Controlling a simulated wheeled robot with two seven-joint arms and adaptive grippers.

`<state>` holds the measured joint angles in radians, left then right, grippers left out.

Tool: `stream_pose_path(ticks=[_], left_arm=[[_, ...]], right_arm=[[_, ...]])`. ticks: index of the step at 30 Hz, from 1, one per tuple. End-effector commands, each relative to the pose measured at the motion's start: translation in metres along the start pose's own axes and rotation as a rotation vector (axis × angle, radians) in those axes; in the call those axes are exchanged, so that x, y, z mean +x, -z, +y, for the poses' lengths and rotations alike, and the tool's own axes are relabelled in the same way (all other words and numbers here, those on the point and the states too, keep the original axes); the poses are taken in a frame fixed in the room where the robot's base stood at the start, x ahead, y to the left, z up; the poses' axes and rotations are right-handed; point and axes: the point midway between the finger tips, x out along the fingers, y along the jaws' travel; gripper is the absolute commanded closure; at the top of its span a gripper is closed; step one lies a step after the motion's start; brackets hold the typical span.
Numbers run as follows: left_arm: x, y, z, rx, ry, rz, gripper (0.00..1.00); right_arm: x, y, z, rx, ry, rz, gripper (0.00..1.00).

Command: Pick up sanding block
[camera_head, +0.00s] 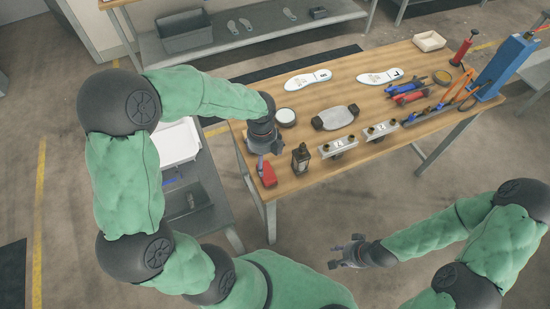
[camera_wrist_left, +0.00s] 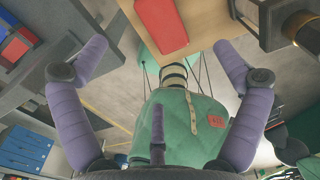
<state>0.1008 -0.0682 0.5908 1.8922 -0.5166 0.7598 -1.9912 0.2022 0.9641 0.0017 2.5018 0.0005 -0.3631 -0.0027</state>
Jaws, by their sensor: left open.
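A small red block (camera_head: 268,174), which looks like the sanding block, lies near the front left corner of the wooden table (camera_head: 300,180). In the left wrist view the red block (camera_wrist_left: 160,25) shows at the top, beyond the fingertips and between their lines. My left gripper (camera_head: 263,148) is just behind it at the table's left edge, pointing down. In the wrist view its purple fingers (camera_wrist_left: 163,50) are spread wide with nothing between them. My right gripper (camera_head: 342,254) hangs over the floor in front of the table, too small to read its fingers.
A dark lantern-like bottle (camera_head: 301,158) stands close right of the red block. A round tin (camera_head: 286,117) and a grey pad with dark ends (camera_head: 336,118) lie behind. Numbered metal holders (camera_head: 338,147) line the front. A white tray (camera_head: 177,146) is left of the table.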

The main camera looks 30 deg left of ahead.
Motion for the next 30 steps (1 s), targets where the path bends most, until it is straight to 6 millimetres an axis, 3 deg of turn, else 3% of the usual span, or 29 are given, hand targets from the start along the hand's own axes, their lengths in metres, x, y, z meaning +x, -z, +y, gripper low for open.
stream_pose_path(ticks=[5,13,22,30], left_arm=[[0.008,0.0,0.001,0.005,-0.002,-0.001,0.03],[0.046,0.0,0.002,0.003,-0.003,0.0,0.03],[0.067,0.001,0.004,0.003,-0.001,-0.001,0.03],[0.104,0.003,0.009,0.003,-0.001,0.0,0.03]], right_arm=[[0.002,-0.001,0.001,0.0,0.0,-0.003,0.6],[0.014,-0.001,0.005,0.001,0.0,-0.003,0.6],[0.02,-0.001,0.007,0.0,0.0,-0.002,0.6],[0.035,0.0,0.013,0.0,0.0,-0.002,0.6]])
